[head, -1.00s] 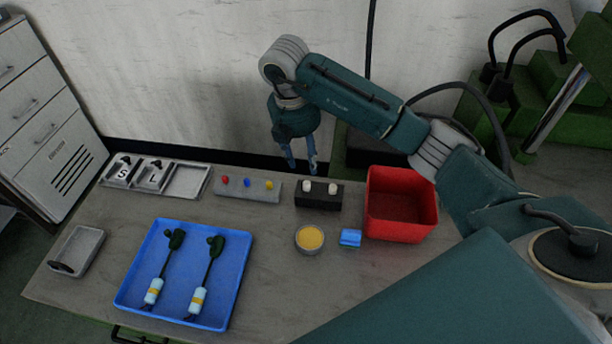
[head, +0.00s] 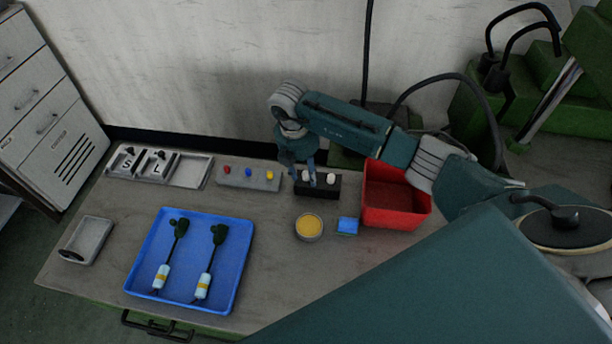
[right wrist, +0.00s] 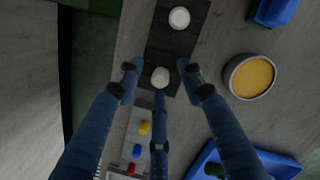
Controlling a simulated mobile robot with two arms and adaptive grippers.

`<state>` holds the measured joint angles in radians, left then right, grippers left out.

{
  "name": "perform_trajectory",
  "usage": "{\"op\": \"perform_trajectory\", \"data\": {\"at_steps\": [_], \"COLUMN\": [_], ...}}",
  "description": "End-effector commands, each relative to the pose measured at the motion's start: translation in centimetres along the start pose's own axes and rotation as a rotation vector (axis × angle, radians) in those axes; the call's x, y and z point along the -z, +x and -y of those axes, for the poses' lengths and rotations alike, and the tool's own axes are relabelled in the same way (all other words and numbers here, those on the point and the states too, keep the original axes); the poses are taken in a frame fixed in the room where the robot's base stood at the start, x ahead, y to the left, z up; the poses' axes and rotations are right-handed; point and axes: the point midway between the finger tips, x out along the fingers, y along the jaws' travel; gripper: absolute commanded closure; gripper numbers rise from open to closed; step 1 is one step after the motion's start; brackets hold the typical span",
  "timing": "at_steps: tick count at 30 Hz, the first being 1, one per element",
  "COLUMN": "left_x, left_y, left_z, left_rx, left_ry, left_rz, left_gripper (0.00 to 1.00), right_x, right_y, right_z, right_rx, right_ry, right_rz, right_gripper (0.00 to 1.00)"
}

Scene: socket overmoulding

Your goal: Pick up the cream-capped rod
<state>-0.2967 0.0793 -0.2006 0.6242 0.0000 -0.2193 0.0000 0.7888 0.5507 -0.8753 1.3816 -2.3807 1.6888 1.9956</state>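A black block (head: 318,190) holds two pale-capped rods side by side, and only their caps show. The left cap (head: 305,176) is beside my right gripper (head: 311,181), and the right cap (head: 332,178) is clear of it. In the right wrist view, the nearer cap (right wrist: 160,77) lies between the spread fingers of my right gripper (right wrist: 161,82), with visible gaps at the sides. The farther cap (right wrist: 179,18) looks whiter; the nearer one looks slightly creamier. My right gripper is open and empty, pointing down at the block. My left gripper is out of view.
A red bin (head: 396,215) stands right of the block. A round dish of yellow material (head: 309,227) and a small blue item (head: 347,226) lie in front. A button panel (head: 248,178) is left. A blue tray (head: 228,295) holds two cabled parts.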

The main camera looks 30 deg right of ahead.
Motion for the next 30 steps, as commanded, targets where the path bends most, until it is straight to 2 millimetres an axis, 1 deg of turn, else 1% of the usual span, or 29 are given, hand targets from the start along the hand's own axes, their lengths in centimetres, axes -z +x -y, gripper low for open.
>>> {"op": "perform_trajectory", "data": {"at_steps": [1, 3, 5, 6, 7, 17, 22, 26, 30], "left_x": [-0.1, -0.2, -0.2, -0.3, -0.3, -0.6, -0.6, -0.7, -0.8], "left_y": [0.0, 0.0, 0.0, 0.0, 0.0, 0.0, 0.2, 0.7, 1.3], "left_z": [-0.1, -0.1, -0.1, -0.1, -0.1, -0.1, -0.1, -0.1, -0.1], "left_rx": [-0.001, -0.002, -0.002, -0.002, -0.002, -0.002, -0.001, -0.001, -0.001], "left_ry": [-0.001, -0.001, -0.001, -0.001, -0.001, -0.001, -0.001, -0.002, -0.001], "left_rz": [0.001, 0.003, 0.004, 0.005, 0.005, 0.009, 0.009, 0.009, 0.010], "left_gripper": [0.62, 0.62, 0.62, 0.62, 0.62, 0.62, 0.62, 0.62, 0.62], "right_x": [0.0, 0.0, 0.0, 0.0, 0.0, 0.0, -0.1, -0.4, -0.7], "right_y": [0.0, 0.0, 0.0, 0.0, 0.0, -0.1, -0.7, -2.0, -4.5], "right_z": [0.0, 0.0, 0.0, 0.0, 0.0, 0.0, -0.1, -0.1, -0.2], "right_rx": [0.000, 0.000, 0.000, 0.000, 0.000, 0.000, -0.001, -0.003, -0.006], "right_ry": [0.000, 0.000, 0.000, 0.000, 0.000, 0.001, 0.001, 0.002, 0.001], "right_rz": [0.000, 0.000, 0.000, 0.000, 0.000, 0.000, 0.000, 0.001, 0.000], "right_gripper": [0.64, 0.78, 0.89, 0.97, 1.00, 1.00, 1.00, 1.00, 1.00]}}
